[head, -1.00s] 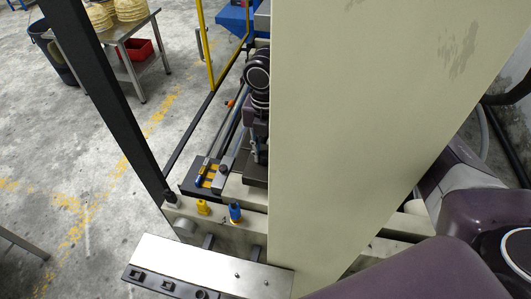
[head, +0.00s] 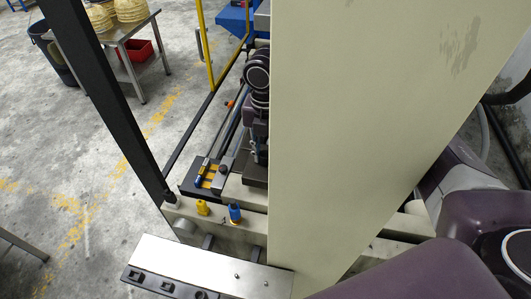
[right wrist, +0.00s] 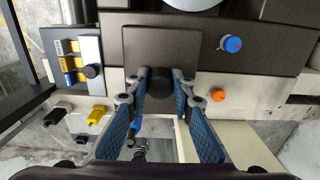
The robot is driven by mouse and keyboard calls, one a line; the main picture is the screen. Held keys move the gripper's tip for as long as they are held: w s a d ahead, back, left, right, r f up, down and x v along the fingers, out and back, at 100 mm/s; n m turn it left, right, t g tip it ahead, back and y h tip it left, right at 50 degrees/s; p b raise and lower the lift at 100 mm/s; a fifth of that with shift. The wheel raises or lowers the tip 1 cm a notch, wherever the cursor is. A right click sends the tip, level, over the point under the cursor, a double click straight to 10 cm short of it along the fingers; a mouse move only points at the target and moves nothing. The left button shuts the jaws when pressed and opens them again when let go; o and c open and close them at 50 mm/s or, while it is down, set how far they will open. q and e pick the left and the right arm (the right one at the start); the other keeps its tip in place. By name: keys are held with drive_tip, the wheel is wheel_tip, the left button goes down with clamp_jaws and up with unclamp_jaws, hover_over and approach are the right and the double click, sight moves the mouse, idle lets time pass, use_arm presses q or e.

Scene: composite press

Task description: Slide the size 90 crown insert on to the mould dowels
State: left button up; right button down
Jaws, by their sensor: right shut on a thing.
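In the right wrist view my right gripper (right wrist: 162,82), with blue-padded fingers, is shut on a round black knob (right wrist: 160,80). The knob stands at the near edge of a flat dark grey plate (right wrist: 155,45). I cannot tell whether this plate is the size 90 crown insert; no size mark is legible. The mould dowels cannot be made out. In the head view, my right wrist shows only in part beside the beige press column (head: 390,110), which hides the rest. My left gripper is not in view.
A blue knob (right wrist: 231,44) and an orange knob (right wrist: 217,94) stand right of the plate. A black block with yellow pieces (right wrist: 72,62) lies left. Yellow (head: 202,207) and blue (head: 235,212) fittings stand on the front beam. A steel table (head: 130,28) stands far left.

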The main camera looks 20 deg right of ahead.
drive_tip(key=shift+f+b, duration=1.15)
drive_tip(key=shift+f, duration=0.25)
idle(0.5)
drive_tip(key=c, duration=1.6)
unclamp_jaws()
